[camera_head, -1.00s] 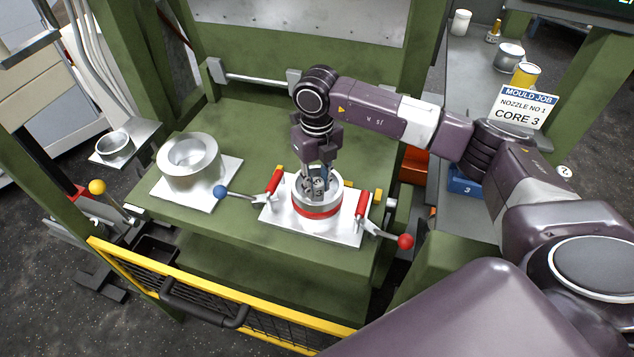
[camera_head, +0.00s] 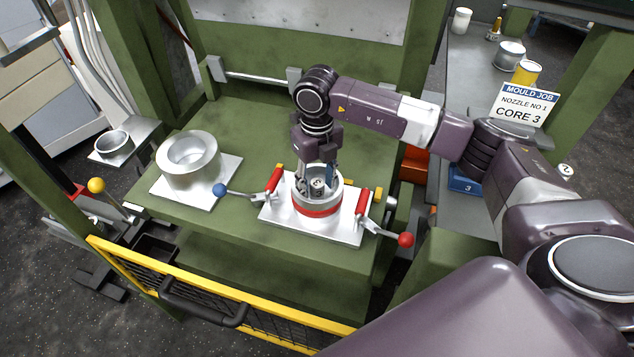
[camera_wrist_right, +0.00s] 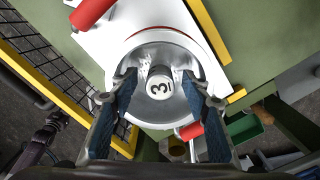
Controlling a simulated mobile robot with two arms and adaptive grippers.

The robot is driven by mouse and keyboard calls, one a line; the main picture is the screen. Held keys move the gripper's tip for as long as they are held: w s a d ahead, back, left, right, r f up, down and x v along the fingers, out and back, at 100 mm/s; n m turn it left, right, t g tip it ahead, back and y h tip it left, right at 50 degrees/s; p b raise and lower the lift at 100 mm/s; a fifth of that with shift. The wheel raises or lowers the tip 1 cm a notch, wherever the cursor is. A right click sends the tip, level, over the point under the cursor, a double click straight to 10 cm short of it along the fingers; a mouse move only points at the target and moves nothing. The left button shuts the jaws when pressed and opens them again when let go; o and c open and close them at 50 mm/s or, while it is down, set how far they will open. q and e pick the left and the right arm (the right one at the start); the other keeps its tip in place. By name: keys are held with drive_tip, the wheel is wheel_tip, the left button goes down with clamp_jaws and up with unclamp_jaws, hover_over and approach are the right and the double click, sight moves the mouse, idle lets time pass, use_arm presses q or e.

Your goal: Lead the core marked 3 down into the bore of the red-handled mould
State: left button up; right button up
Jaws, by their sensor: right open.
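The red-handled mould (camera_head: 318,211) is a silver cylinder with a red band, standing on a white plate between two red handles. The core marked 3 (camera_head: 317,184) stands inside its bore, with its top showing. In the right wrist view the core (camera_wrist_right: 159,86) shows its numbered top face-on, with bore space visible around it. How deep its lower end sits is hidden. My right gripper (camera_head: 316,182) points down into the mould's mouth, open. In the wrist view its blue-padded fingers (camera_wrist_right: 160,78) stand apart on both sides of the core, with gaps to it.
Levers with a blue knob (camera_head: 220,190) and a red knob (camera_head: 405,240) flank the mould's plate. Another silver mould (camera_head: 188,160) stands to the left on the green bench. A yellow guard rail (camera_head: 130,257) runs along the front. A sign (camera_head: 523,107) reads "CORE 3".

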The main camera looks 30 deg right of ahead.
wheel_tip(320, 180, up, 12)
idle(0.5)
idle(0.4)
